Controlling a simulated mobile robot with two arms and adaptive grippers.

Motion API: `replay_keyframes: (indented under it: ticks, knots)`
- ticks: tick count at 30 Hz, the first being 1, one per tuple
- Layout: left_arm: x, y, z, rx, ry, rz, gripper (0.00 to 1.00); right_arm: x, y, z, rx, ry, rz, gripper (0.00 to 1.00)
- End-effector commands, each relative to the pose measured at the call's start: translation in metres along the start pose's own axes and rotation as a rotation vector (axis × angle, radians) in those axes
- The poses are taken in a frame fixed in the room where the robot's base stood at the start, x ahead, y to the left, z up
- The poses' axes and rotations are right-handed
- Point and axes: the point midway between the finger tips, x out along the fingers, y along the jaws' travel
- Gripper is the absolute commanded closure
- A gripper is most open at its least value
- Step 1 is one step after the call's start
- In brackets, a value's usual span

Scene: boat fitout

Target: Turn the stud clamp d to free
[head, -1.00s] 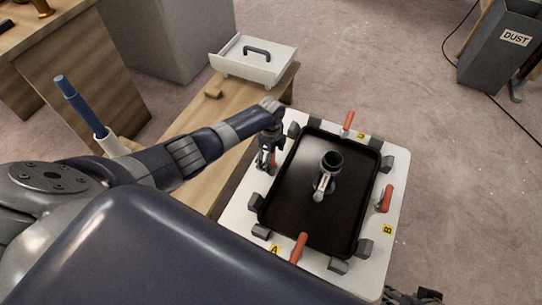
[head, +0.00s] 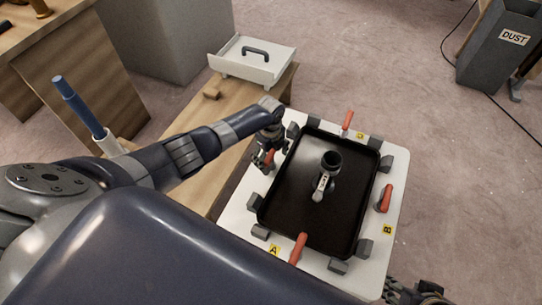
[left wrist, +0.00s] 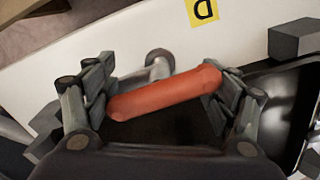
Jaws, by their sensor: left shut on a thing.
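Stud clamp d has a red-orange handle (left wrist: 165,92) on a grey pivot, beside the yellow D label (left wrist: 203,11) in the left wrist view. My left gripper (left wrist: 166,95) is shut on this handle, which lies slanted between its two fingers. In the head view the gripper (head: 267,156) is at the left edge of the white board (head: 232,213), and the handle is partly hidden there by the fingers. My right gripper (head: 417,293) shows only in part at the bottom right, clear of the board.
Other red-handled clamps stand at A (head: 298,249), B (head: 385,198) and the far edge (head: 347,121).

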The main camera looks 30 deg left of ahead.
Motion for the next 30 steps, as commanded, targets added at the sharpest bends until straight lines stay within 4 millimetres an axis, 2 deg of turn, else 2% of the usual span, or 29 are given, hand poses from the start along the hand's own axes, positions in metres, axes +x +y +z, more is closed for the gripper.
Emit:
replay_keyframes:
  ticks: [1,5,6,8,20,26,30]
  knots:
    - [0.008,0.010,0.001,-0.002,-0.001,0.022,0.47,0.001,0.000,0.000,0.000,0.000,0.000,0.55]
    - [0.008,0.010,0.001,-0.003,-0.003,0.022,0.47,0.001,0.000,0.000,0.000,0.000,0.000,0.55]
    - [0.008,0.010,0.002,-0.003,-0.003,0.022,0.18,0.001,0.000,0.000,0.000,0.000,0.000,0.55]
    - [0.007,0.010,0.002,-0.004,-0.004,0.022,0.07,0.001,0.000,0.000,0.000,-0.001,0.000,0.55]
    - [0.000,0.005,0.002,-0.004,-0.003,0.009,0.07,0.001,-0.002,0.002,0.002,-0.006,-0.004,0.55]
    - [-0.021,0.004,0.003,-0.003,-0.004,0.007,0.07,0.001,-0.001,0.002,0.001,-0.005,-0.002,0.55]
    - [-0.047,0.004,0.003,-0.003,-0.004,0.007,0.07,0.000,-0.001,0.002,0.001,-0.005,-0.002,0.55]
